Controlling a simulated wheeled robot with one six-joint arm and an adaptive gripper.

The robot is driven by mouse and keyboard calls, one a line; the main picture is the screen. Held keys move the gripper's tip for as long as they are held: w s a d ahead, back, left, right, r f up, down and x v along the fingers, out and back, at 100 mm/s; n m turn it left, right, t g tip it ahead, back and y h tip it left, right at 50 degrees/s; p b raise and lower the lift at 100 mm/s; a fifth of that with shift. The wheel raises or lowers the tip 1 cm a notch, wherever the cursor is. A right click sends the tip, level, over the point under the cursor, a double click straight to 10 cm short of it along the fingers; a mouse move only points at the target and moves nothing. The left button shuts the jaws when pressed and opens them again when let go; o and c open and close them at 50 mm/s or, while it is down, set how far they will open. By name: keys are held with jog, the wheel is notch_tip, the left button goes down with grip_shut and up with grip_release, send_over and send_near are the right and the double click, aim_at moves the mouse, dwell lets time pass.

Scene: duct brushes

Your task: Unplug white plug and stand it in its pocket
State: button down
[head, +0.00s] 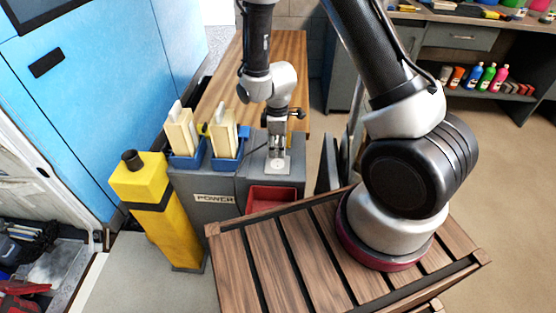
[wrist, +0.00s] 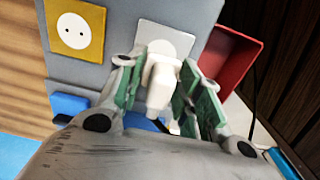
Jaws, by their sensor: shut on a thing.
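The white plug (wrist: 160,82) sits between the green-padded fingers of my gripper (wrist: 158,92) in the wrist view. My gripper is shut on it. The plug's far end overlaps the white socket plate (wrist: 181,43); I cannot tell whether it is seated or just clear. In the head view my gripper (head: 278,140) points down over the white plate (head: 284,169) on the grey power box, and its fingers hide the plug.
A red bin (head: 271,198) is on the front of the grey box (head: 208,184). A yellow post (head: 168,220) stands at left. A slatted wooden deck (head: 315,262) lies in front.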

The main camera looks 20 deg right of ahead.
aim_at(277, 141)
jog(key=shift+r, duration=0.35)
jog(key=shift+r, duration=1.5)
